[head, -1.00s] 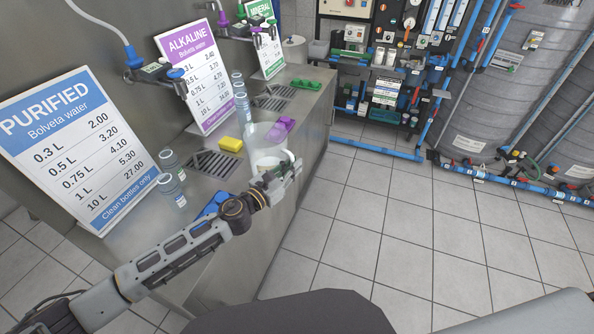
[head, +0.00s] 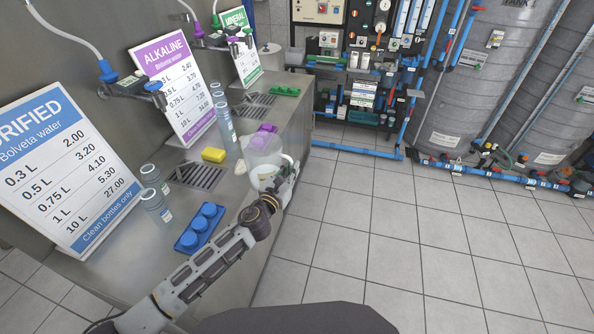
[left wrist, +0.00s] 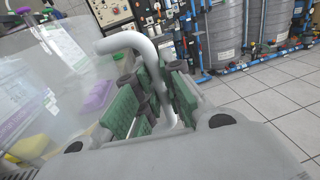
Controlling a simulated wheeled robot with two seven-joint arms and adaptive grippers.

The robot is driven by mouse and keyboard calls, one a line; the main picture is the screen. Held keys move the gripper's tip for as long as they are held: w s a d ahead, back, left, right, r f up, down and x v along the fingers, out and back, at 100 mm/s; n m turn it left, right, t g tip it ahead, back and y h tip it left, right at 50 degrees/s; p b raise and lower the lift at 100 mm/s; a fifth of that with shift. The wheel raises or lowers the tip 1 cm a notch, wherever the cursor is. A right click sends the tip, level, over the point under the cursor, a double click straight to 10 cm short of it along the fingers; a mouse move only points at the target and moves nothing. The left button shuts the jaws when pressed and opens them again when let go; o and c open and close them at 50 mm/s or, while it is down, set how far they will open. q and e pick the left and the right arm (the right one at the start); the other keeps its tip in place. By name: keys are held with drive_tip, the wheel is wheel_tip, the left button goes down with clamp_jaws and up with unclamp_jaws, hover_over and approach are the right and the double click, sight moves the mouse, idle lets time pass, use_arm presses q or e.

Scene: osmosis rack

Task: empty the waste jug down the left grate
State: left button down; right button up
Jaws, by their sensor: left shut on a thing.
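The waste jug (head: 262,152) is a clear, wide jug with a white handle, near the front edge of the steel counter. It looks about upright; I cannot tell whether its base touches the counter. My left gripper (head: 284,184) is at its right side. In the left wrist view, its green finger pads (left wrist: 156,95) are closed around the white handle (left wrist: 128,41), and the clear jug wall (left wrist: 65,65) fills the left. My right gripper is out of view.
A yellow sponge (head: 213,155) lies behind the left grate. A purple tray (head: 263,134) and further grates (head: 256,99) lie beyond. Price signs (head: 55,170) line the back. Floor at right is clear.

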sight(270, 167)
use_arm(q)
drive_tip(key=shift+w+a+f+n+t+y, duration=0.1)
drive_tip(key=shift+w+a+n+t+y, duration=0.15)
drive_tip(key=shift+a+y, duration=0.25)
drive_tip(key=shift+w+a+f+n+t+y, duration=0.1)
drive_tip(key=shift+w+a+n+t+y, duration=0.1)
drive_tip(key=shift+a+n+y, duration=0.2)
drive_tip(key=shift+w+a+f+n+t+y, duration=0.15)
drive_tip(key=shift+w+a+n+y, duration=0.1)
drive_tip(key=shift+a+y, duration=0.25)
drive_tip(key=shift+r, duration=0.1)
drive_tip(key=shift+a+r, duration=0.15)
